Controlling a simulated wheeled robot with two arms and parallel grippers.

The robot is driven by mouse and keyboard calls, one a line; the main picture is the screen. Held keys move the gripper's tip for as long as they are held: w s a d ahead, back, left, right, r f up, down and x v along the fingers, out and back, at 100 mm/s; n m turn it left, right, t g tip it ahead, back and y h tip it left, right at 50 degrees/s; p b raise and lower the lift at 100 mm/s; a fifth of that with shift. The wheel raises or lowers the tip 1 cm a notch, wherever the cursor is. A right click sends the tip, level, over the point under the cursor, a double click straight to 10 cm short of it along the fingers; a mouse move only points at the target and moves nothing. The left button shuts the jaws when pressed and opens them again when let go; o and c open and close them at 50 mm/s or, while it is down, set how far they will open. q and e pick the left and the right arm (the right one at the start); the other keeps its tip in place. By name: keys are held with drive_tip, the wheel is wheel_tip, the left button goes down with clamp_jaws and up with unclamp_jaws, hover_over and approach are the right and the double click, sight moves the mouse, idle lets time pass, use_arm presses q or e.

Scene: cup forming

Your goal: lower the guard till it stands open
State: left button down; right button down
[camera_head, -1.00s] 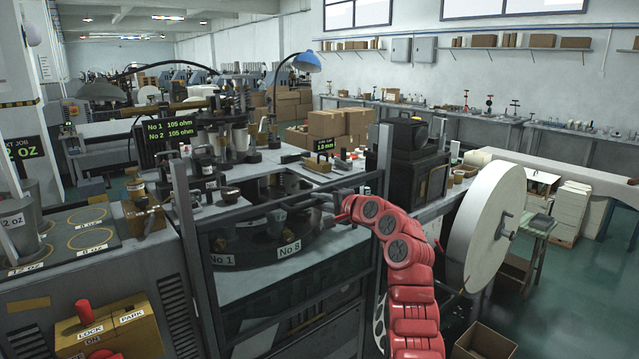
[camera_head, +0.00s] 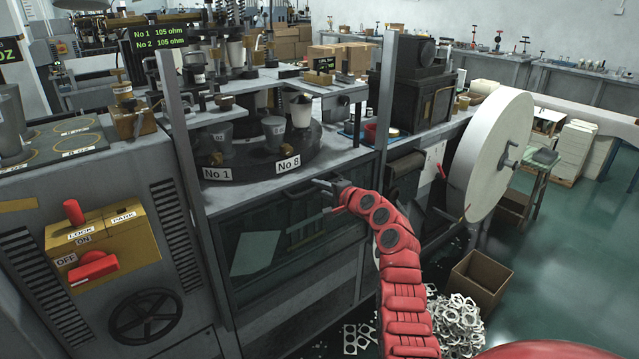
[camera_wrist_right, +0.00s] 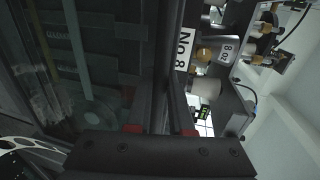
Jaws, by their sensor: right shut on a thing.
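The guard (camera_head: 270,240) is a dark see-through panel in a grey frame, between two upright posts at the front of the machine. It hangs low, below the turntable (camera_head: 262,160), and the opening above it is clear. My right gripper (camera_head: 322,188) is at the guard's upper edge, near its right part. In the right wrist view its red-padded jaws (camera_wrist_right: 162,130) are shut on the guard's dark top rail (camera_wrist_right: 168,70). The jaws partly hide the rail there. My left gripper is not in view.
A yellow control box (camera_head: 105,240) with red handles and a handwheel (camera_head: 146,315) are at left. A large white paper reel (camera_head: 490,150) stands at right. A cardboard box (camera_head: 480,275) and scrap rings (camera_head: 460,320) lie on the floor.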

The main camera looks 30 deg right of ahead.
drive_tip(key=shift+f, duration=0.1)
drive_tip(key=c, duration=0.8)
unclamp_jaws()
drive_tip(key=v, duration=1.7)
drive_tip(key=shift+s+b, duration=0.2)
drive_tip(key=shift+b, duration=0.15)
drive_tip(key=shift+d, duration=0.1)
